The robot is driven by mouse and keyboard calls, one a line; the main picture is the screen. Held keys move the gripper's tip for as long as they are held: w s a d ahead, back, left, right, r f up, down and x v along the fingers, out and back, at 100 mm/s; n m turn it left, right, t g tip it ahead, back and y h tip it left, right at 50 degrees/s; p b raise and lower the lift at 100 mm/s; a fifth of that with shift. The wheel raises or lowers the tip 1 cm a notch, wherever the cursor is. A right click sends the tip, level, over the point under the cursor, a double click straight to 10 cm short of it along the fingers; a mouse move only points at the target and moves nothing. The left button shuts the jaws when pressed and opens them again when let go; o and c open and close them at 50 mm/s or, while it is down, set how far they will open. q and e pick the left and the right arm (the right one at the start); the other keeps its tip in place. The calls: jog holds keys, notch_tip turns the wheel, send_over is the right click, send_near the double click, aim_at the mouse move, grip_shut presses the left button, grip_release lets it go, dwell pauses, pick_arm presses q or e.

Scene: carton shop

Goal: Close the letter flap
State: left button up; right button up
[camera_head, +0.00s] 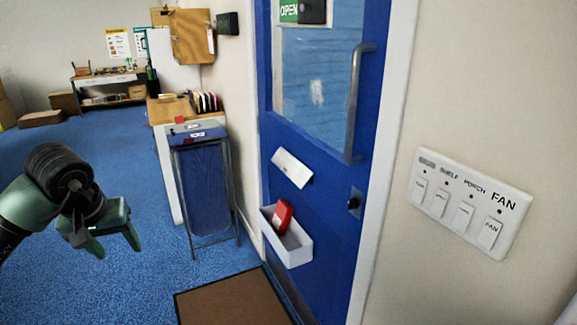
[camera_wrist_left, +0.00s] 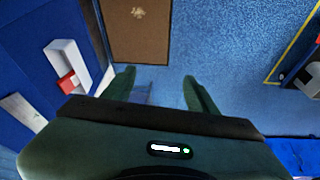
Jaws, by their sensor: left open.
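The letter flap (camera_head: 291,168) is a pale metal plate on the blue door (camera_head: 325,205), above a white letter tray. It seems to stand out from the door at a slant, with a dark edge at its lower right. It also shows at the left of the left wrist view (camera_wrist_left: 22,113). My left gripper (camera_head: 116,246) is open and empty over the blue floor, well left of the door and apart from the flap. Its two green fingers (camera_wrist_left: 157,84) show spread in the left wrist view. My right gripper is not in view.
The white tray (camera_head: 298,248) on the door holds a red item (camera_head: 283,215). A blue-topped stand (camera_head: 197,134) is left of the door. A brown mat (camera_head: 232,302) lies before it. A switch panel (camera_head: 468,205) is on the right wall. The floor around my gripper is clear.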

pick_arm(q)
jog(key=shift+a+r, duration=0.25)
jog(key=shift+a, duration=0.05)
